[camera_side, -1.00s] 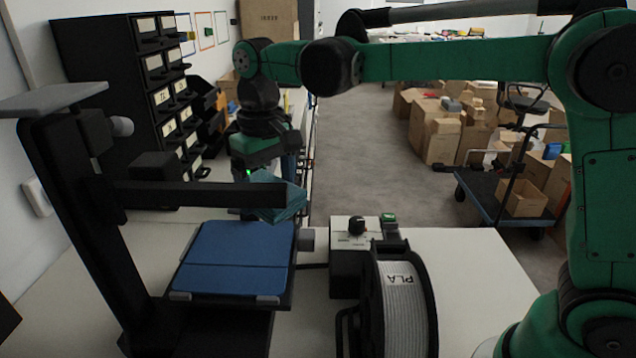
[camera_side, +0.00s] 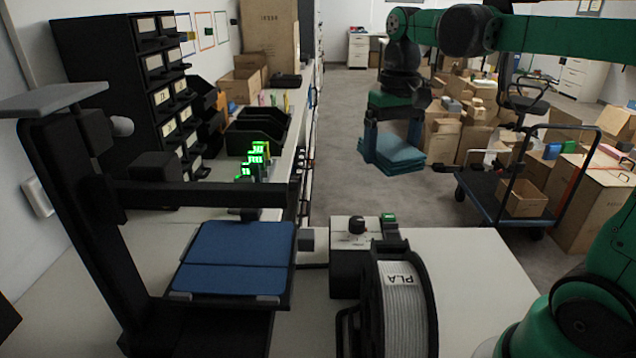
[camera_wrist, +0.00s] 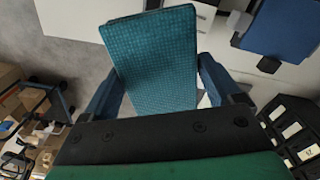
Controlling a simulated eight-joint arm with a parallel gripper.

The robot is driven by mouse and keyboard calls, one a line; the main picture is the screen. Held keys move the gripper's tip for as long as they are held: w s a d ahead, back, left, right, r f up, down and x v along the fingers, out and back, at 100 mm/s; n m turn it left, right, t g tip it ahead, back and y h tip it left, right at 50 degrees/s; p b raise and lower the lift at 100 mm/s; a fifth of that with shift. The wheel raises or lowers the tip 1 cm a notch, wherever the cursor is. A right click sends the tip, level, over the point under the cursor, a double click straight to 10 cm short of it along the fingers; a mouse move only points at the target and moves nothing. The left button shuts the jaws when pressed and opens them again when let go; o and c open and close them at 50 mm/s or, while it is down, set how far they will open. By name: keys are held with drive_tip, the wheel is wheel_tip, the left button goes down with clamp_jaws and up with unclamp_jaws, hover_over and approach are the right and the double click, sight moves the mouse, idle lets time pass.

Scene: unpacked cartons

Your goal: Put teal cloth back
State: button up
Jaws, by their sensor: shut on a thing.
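The teal cloth (camera_side: 393,156) is a folded, textured pad held in my gripper (camera_side: 392,140), which is shut on it. In the side view the cloth hangs in the air right of the printer, with the grey floor behind it. In the wrist view the teal cloth (camera_wrist: 157,62) lies between the two blue fingers of my gripper (camera_wrist: 155,85) and reaches forward past them. Its far end overlaps the pale table in that view.
A 3D printer with a blue bed (camera_side: 238,258) stands on the white table (camera_side: 470,262). A PLA spool (camera_side: 403,300) and a control box (camera_side: 352,250) stand right of it. A cart (camera_side: 500,192) and several cartons (camera_side: 443,140) are on the floor behind. Black bins (camera_side: 258,125) line the back bench.

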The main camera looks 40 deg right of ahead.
sight(448, 265)
drive_tip(key=s+d+m, duration=0.4)
drive_tip(key=s+d, duration=0.3)
drive_tip(key=s, duration=0.4)
wheel_tip(448, 265, down, 20)
drive_tip(key=shift+d+r, duration=0.15)
drive_tip(key=shift+r, duration=0.05)
drive_tip(key=shift+f, duration=0.1)
drive_tip(key=o, duration=0.9)
drive_tip(key=shift+c, duration=0.2)
